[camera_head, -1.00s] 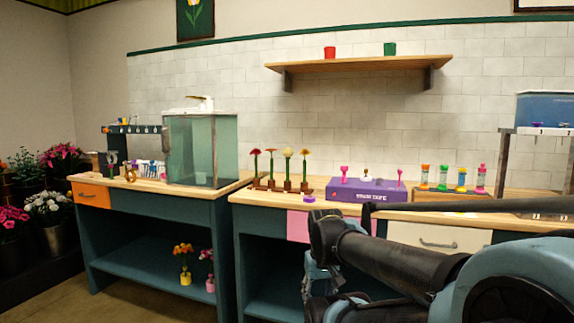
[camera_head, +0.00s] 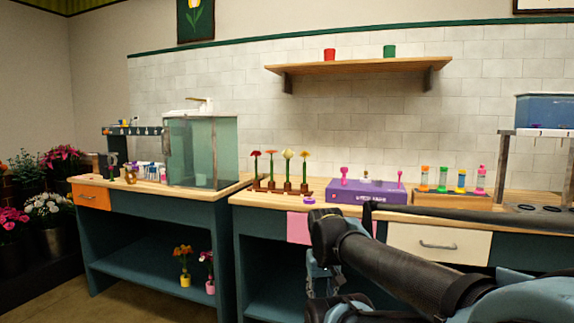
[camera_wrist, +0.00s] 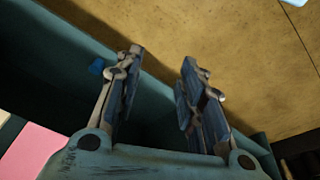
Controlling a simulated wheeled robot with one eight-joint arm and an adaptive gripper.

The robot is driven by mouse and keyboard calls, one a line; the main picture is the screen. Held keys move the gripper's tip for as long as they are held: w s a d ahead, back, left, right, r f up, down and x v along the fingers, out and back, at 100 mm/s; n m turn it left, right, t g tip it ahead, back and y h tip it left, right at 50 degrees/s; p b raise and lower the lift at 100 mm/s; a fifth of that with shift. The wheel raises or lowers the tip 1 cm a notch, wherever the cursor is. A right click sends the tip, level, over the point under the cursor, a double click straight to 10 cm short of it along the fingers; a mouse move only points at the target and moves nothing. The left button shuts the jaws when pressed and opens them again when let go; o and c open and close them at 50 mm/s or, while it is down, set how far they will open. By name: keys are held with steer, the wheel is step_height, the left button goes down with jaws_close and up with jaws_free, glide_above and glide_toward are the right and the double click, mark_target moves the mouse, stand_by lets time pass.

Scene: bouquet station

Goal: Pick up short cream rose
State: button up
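A rack (camera_head: 270,189) on the right counter holds upright flowers in a row: red, coral, cream and orange-yellow. The pale cream bloom (camera_head: 288,154) is third from the left; its stem looks about as long as the others. A tiny pale item (camera_head: 366,174) also stands on the purple box, too small to identify. My gripper (camera_wrist: 162,62) is open and empty in the wrist view, its two fingers apart over brown floor and the teal cabinet. In the head view my arm's end hangs in front of the counter, right of and lower than the rack. No flower is between the fingers.
The purple box (camera_head: 368,196) and a wooden rack of coloured tubes (camera_head: 452,199) stand right of the flowers. A glass tank (camera_head: 200,150) is on the left counter. A pink cloth (camera_head: 299,228) hangs at the front edge. A small purple object (camera_head: 310,199) lies near that edge.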

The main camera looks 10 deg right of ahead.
mark_target(288, 166)
steer(key=w+d+r+m+t+h, duration=0.1)
steer(key=w+d+r+t+h, duration=0.15)
steer(key=w+r, duration=0.5)
steer(key=w+d+r+m+t+h, duration=0.2)
steer(key=w+d+r+t, duration=0.15)
steer(key=w, duration=0.65)
steer(key=w+d+r+m+t+h, duration=0.1)
steer(key=w+d+r+t+h, duration=0.1)
steer(key=w+r, duration=0.5)
steer(key=w+a+r+n+t+y, duration=0.15)
steer(key=w+a+r+t, duration=0.35)
steer(key=w, duration=0.5)
steer(key=w+a+r+n+t+y, duration=0.1)
steer(key=w+a+r+t+y, duration=0.15)
steer(key=w+a, duration=0.6)
steer(key=shift+g+y, duration=0.25)
steer(key=w+d, duration=0.1)
steer(key=w, duration=0.3)
steer(key=w+d, duration=0.1)
steer(key=w, duration=0.3)
steer(key=w+d+r, duration=0.1)
steer(key=w, duration=0.4)
steer(key=shift+d, duration=0.3)
steer(key=shift+w+d+r, duration=0.1)
steer(key=shift+w+d, duration=0.05)
steer(key=shift+w, duration=1.2)
steer(key=shift+w+d, duration=0.15)
steer(key=shift+w, duration=1.2)
jaws_close()
